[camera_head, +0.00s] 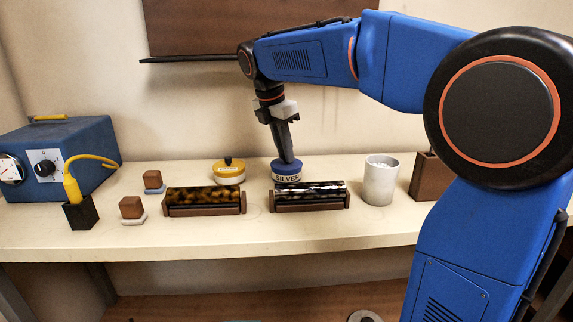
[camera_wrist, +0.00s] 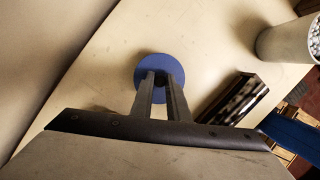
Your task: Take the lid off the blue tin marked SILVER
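The blue tin marked SILVER (camera_head: 287,177) stands on the bench behind the dark marbled roll in the brown stand. Its blue lid (camera_head: 276,163) looks seated on it; in the wrist view the lid (camera_wrist: 145,68) is a round blue disc. My gripper (camera_head: 289,160) points down over the middle of the lid. In the wrist view my gripper (camera_wrist: 160,80) has its two fingers close together, one on each side of a small dark knob, with little gap showing. The fingers hide most of the knob.
A yellow tin with a dark knob (camera_head: 229,172) stands to the left. A wooden stand with a dark silvery roll (camera_head: 309,196) is just in front of the blue tin. A grey cup of white pieces (camera_head: 380,181) stands to the right. The wall is close behind.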

